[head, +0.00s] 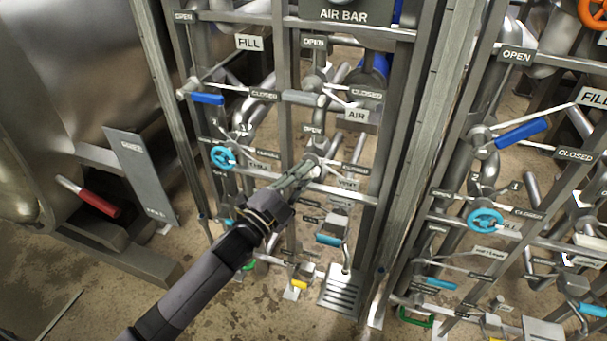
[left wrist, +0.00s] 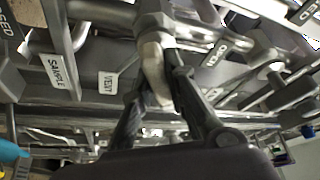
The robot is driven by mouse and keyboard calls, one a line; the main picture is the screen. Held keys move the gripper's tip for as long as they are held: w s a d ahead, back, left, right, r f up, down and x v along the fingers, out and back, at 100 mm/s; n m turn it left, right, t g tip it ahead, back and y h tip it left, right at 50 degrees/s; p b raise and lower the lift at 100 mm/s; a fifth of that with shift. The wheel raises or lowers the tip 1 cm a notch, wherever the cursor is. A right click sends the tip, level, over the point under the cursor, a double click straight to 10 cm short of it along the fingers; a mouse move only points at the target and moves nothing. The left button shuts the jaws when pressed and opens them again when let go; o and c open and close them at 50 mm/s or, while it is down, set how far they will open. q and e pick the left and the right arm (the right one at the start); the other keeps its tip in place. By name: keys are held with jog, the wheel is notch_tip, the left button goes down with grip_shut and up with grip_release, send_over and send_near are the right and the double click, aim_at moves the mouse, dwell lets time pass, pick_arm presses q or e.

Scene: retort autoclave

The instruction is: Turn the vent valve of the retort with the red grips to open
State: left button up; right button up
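A red grip (head: 98,203) on a pale bar shows on the big metal vessel at the left. Right of it stands a pipe rack with several valves. My left gripper (head: 306,172) reaches a grey valve handle (left wrist: 153,70) in the middle of this rack. In the left wrist view, the fingers of my left gripper (left wrist: 160,82) close in on both sides of this handle and appear to touch it. A VENT label (left wrist: 107,82) is beside it. OPEN (head: 312,130) and CLOSED plates surround the valve. The fingers partly hide the handle. My right gripper is not in view.
A blue lever (head: 207,99) and a cyan handwheel (head: 223,157) sit left of my gripper. Upright posts (head: 425,140) separate this rack from a similar one at the right, with a blue lever (head: 522,133). A SAMPLE label (left wrist: 59,72) is near my left wrist.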

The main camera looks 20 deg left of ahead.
pick_arm(q)
jog(key=o, duration=0.4)
jog(key=shift+o, duration=0.2)
jog(key=v, duration=1.2)
